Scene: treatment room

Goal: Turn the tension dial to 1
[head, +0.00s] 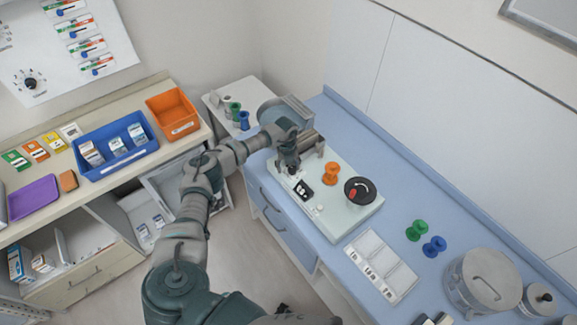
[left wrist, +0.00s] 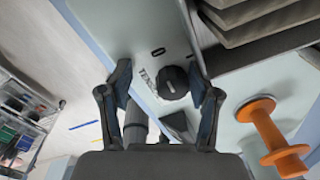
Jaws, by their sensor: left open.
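The machine is a pale box (head: 325,218) on the blue counter. In the left wrist view, a black round knob (left wrist: 172,82) sits on its pale top beside printed letters starting "TENS", partly hidden by the gripper, and a dark "0" mark (left wrist: 157,52) lies above it. My left gripper (left wrist: 162,85) is open, its fingers on either side of the knob; I cannot tell if they touch it. In the head view my left gripper (head: 290,165) is over the machine's far left end and hides the knob there. My right gripper is not in view.
An orange spool (head: 331,173) and a black wheel with a red mark (head: 360,190) stand on the machine. Green (head: 417,230) and blue (head: 434,246) spools, a white tray (head: 381,265) and a metal pot (head: 485,281) are on the counter. A wall poster (head: 65,45) shows dials.

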